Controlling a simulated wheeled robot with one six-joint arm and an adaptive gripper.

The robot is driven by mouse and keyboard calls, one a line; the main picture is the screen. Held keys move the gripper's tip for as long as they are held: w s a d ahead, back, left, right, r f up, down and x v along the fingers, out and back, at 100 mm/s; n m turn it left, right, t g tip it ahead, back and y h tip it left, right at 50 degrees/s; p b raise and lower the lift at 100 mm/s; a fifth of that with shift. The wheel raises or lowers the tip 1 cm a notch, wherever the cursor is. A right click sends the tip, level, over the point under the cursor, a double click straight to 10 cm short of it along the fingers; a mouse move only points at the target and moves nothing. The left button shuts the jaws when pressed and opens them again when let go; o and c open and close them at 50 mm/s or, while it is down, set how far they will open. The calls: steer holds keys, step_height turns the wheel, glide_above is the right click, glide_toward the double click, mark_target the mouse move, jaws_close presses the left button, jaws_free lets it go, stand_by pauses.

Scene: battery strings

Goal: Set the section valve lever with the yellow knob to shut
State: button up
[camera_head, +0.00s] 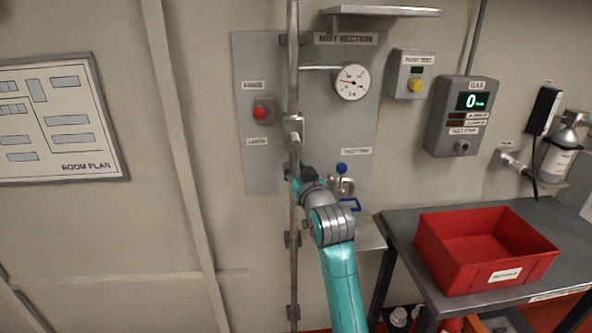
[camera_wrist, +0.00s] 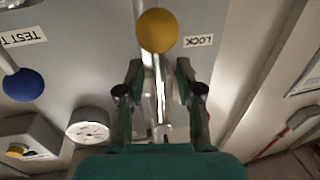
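The yellow knob (camera_wrist: 157,30) shows large in the wrist view, at the top middle, centred in front of the gap between my fingertips. A bright metal stem or pipe runs behind it between the fingers; I cannot tell which part is the lever. My gripper (camera_wrist: 158,72) is open, its two dark fingers apart with nothing visibly held. In the head view my gripper (camera_head: 296,176) is at the vertical pipe (camera_head: 293,80), below the valve body (camera_head: 293,130). There my arm hides the yellow knob, so the lever's angle is unclear.
A blue test-tap knob (camera_head: 341,168) is just right of my gripper and also shows in the wrist view (camera_wrist: 24,85). A red knob (camera_head: 260,113) is at the panel's left. A gauge (camera_head: 352,82) is above. A red bin (camera_head: 450,255) stands on the right table.

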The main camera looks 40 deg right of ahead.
jaws_close()
steer(key=shift+w, duration=0.1)
stand_by(0.4)
steer(key=shift+w+a+m, duration=0.3)
steer(key=shift+a+m, duration=0.2)
steer(key=shift+m, duration=0.4)
steer(key=w+a+r+m+h, duration=0.3)
steer(key=r+m, duration=0.4)
steer(key=m, duration=1.1)
steer(key=shift+w+a+r+h, duration=0.2)
steer(key=shift+a+h, duration=0.4)
steer(key=shift+a, duration=0.45)
steer(key=shift+m, duration=0.3)
jaws_free()
